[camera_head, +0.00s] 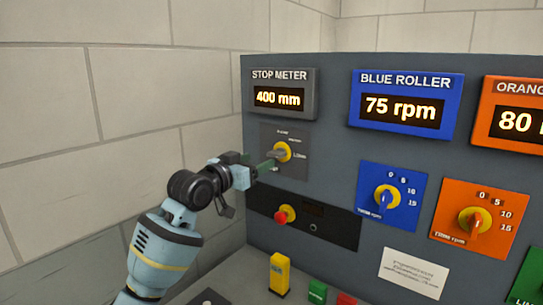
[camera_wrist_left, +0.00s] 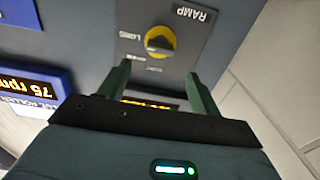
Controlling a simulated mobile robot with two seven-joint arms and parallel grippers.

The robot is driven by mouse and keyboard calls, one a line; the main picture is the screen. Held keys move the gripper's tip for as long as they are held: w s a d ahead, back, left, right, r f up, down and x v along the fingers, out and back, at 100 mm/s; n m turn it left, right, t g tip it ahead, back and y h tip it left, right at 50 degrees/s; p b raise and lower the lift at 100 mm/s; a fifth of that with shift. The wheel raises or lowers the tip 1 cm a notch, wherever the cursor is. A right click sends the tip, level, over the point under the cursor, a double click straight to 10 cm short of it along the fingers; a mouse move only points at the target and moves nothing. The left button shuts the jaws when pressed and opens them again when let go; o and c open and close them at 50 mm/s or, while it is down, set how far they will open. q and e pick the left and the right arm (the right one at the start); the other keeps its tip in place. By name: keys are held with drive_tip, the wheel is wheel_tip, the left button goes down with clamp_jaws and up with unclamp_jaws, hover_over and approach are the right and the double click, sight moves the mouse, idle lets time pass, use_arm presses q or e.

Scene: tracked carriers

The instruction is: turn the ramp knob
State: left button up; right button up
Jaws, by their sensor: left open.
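The ramp knob (camera_head: 282,152) is a yellow dial with a grey handle on a dark grey plate (camera_head: 296,170), under the stop meter. In the left wrist view, turned upside down, the knob (camera_wrist_left: 160,41) sits on the plate marked RAMP and LONG (camera_wrist_left: 128,22). My left gripper (camera_head: 268,164) is open just in front of the knob. In the wrist view its fingertips (camera_wrist_left: 158,70) are spread, with the knob beyond the gap between them. Nothing is between the fingers. My right gripper is not in view.
The stop meter (camera_head: 279,98) reads 400 mm. A blue roller knob (camera_head: 387,198) and an orange knob (camera_head: 474,223) are to the right. A red button (camera_head: 284,215) sits below the ramp plate. A yellow block (camera_head: 279,274) stands at the panel's foot.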

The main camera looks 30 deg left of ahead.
sight(273, 155)
use_arm(q)
drive_tip(key=w, duration=0.5)
drive_tip(key=shift+w+d, duration=0.1)
drive_tip(key=shift+d, duration=0.2)
drive_tip(key=shift+w, duration=1.1)
drive_tip(key=shift+f, duration=0.1)
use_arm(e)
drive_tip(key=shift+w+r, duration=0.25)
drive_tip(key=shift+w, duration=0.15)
use_arm(q)
drive_tip(key=c, duration=1)
